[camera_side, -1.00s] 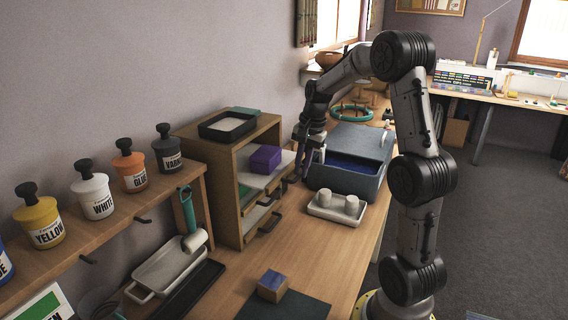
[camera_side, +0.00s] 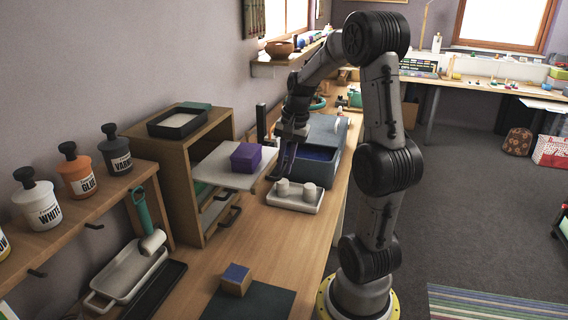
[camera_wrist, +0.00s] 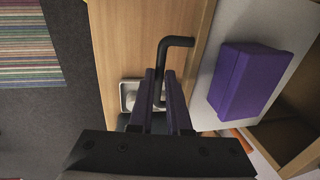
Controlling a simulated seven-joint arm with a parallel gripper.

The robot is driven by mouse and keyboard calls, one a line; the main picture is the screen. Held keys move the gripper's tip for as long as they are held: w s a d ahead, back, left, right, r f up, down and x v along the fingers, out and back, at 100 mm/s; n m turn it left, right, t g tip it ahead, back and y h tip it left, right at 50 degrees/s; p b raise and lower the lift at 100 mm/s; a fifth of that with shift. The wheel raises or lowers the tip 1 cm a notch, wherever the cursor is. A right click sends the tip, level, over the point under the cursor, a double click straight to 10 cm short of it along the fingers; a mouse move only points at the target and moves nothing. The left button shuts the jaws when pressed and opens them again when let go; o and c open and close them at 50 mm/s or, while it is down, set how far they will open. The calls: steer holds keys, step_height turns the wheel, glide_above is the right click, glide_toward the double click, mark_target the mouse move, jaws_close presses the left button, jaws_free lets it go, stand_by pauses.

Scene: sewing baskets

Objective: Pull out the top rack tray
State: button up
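The top rack tray (camera_side: 221,178) is a pale, flat tray. It sticks well out of the front of the wooden rack (camera_side: 186,150) and carries a purple box (camera_side: 246,156). In the wrist view the tray (camera_wrist: 216,40) lies right of my fingers, with the purple box (camera_wrist: 247,82) on it. Its black bent handle (camera_wrist: 178,41) runs down between my two fingers. My gripper (camera_wrist: 160,95) is closed around the handle bar. In the side view my gripper (camera_side: 282,170) is at the tray's outer edge; the handle there is mostly hidden.
Lower trays with black handles (camera_side: 229,216) stay in the rack. A white tray with two pale cups (camera_side: 294,201) stands just in front of my gripper. A blue-grey bin (camera_side: 325,150) is beside it. A black tray (camera_side: 177,121) sits on the rack. The bench front is mostly clear.

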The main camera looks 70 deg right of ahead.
steer(key=o, duration=0.4)
step_height(320, 180, up, 14)
steer(key=s, duration=0.2)
steer(key=shift+s+f, duration=0.15)
steer(key=shift+s, duration=0.1)
stand_by(0.5)
steer(key=w+a+r+n+t, duration=0.15)
steer(key=a+n, duration=0.55)
steer(key=a, duration=1.1)
steer(key=s+a+f+n+t, duration=0.2)
steer(key=s+a+f+n, duration=0.5)
steer(key=n, duration=0.3)
steer(key=shift+a+f+n, duration=0.4)
steer(key=shift+f, duration=0.5)
